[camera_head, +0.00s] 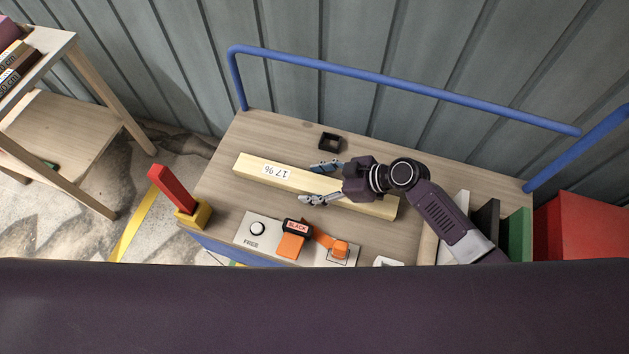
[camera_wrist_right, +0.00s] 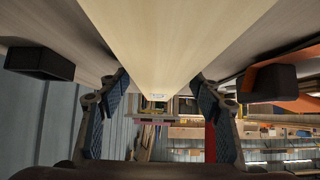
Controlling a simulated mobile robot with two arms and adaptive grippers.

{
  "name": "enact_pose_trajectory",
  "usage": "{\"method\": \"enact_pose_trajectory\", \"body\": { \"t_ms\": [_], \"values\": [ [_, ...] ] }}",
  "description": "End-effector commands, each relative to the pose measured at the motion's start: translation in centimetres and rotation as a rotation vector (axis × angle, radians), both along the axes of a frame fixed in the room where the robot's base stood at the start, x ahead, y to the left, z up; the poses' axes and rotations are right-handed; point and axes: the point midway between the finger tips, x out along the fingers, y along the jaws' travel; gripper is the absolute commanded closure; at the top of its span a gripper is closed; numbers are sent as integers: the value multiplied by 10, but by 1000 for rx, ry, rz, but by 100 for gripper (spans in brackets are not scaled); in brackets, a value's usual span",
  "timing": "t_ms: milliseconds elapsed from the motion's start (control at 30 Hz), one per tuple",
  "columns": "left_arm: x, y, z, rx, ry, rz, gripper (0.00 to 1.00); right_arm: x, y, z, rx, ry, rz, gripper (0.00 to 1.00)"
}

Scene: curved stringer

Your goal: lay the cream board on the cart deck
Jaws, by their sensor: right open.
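The cream board (camera_head: 252,173) is long and narrow, with a white label carrying upside-down numbers. It lies along the wooden cart deck (camera_head: 222,184), slanting slightly down to the right. My right gripper (camera_head: 319,183) is above the board with its fingers open, one on each long side. In the right wrist view the board (camera_wrist_right: 170,40) runs between the two spread fingers of this gripper (camera_wrist_right: 160,97), with gaps on both sides. My right arm hides part of the board's right half. My left gripper is not in view.
A small black square block (camera_head: 330,142) sits behind the board. A panel marked FREE (camera_head: 249,232) with a BLACK-labelled orange strap (camera_head: 293,249) lies in front. A red lever (camera_head: 172,188) stands at the left corner. Upright boards (camera_head: 487,222) stand at right; a blue rail (camera_head: 400,86) runs behind.

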Motion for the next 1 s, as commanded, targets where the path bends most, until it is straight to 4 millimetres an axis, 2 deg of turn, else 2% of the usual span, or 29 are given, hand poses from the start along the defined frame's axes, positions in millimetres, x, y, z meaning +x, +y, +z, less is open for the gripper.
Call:
{"method": "enact_pose_trajectory", "body": {
  "t_ms": [167, 400, 600, 733, 1000],
  "values": [
    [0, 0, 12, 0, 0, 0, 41, -5, -17, 16, -3, 0, 0, 41],
    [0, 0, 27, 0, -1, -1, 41, -19, -57, 48, -4, 0, 0, 41],
    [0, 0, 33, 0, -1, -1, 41, -27, -81, 67, -1, 0, 0, 41],
    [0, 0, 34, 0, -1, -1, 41, -29, -89, 73, -1, 0, 1, 41],
    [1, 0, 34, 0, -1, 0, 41, -30, -91, 74, 1, 0, 1, 41]
  ]
}}
